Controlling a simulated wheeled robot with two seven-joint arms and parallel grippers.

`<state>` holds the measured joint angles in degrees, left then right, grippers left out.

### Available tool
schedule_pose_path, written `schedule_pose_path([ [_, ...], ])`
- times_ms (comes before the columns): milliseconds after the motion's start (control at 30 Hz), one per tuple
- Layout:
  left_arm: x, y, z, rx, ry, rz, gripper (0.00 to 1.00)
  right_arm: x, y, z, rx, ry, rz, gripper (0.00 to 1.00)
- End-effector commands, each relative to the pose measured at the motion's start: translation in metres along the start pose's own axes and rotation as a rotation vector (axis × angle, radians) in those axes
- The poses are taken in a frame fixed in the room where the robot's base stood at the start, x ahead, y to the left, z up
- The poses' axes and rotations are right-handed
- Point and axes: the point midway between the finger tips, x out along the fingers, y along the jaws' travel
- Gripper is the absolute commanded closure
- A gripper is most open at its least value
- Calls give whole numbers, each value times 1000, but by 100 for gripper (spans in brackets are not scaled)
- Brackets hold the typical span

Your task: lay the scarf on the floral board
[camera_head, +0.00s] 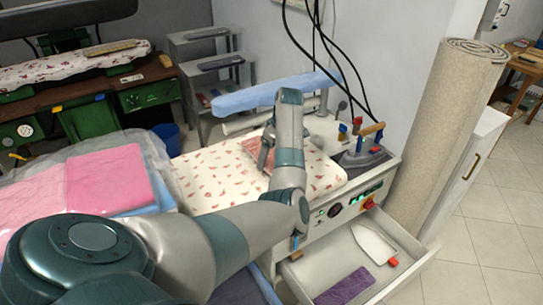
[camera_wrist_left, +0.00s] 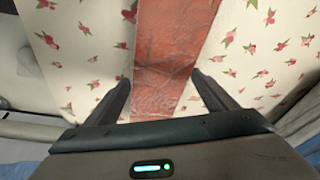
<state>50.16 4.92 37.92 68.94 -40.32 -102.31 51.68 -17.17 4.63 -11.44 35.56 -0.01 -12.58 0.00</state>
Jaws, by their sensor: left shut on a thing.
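The floral board (camera_head: 213,182) is a white padded surface with small red flowers on the pressing station. The scarf (camera_head: 254,148) is salmon-red and lies against the board, partly hidden behind my left arm. In the left wrist view the scarf (camera_wrist_left: 174,45) runs as a strip between the fingers, with the floral cloth (camera_wrist_left: 85,60) on both sides. My left gripper (camera_head: 267,157) is low over the board and shut on the scarf; its fingers also show in the wrist view (camera_wrist_left: 161,84). My right gripper is not in view.
A blue padded arm (camera_head: 262,93) stands behind the board. An iron (camera_head: 366,150) sits at the board's right. An open drawer (camera_head: 328,268) below holds a purple cloth (camera_head: 344,287). Pink folded cloth (camera_head: 104,178) lies at left. A rolled carpet (camera_head: 447,125) stands at right.

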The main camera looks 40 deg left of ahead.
Motion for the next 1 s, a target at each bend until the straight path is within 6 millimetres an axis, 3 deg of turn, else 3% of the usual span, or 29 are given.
schedule_pose_path([
  [167,12,0,3,-1,1,1,46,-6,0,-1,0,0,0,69],
  [567,16,0,4,0,1,0,46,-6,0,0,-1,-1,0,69],
  [600,16,0,4,0,1,0,17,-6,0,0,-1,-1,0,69],
  [667,16,0,4,0,1,0,3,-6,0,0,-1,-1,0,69],
  [1000,15,0,4,-1,1,1,1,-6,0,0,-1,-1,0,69],
])
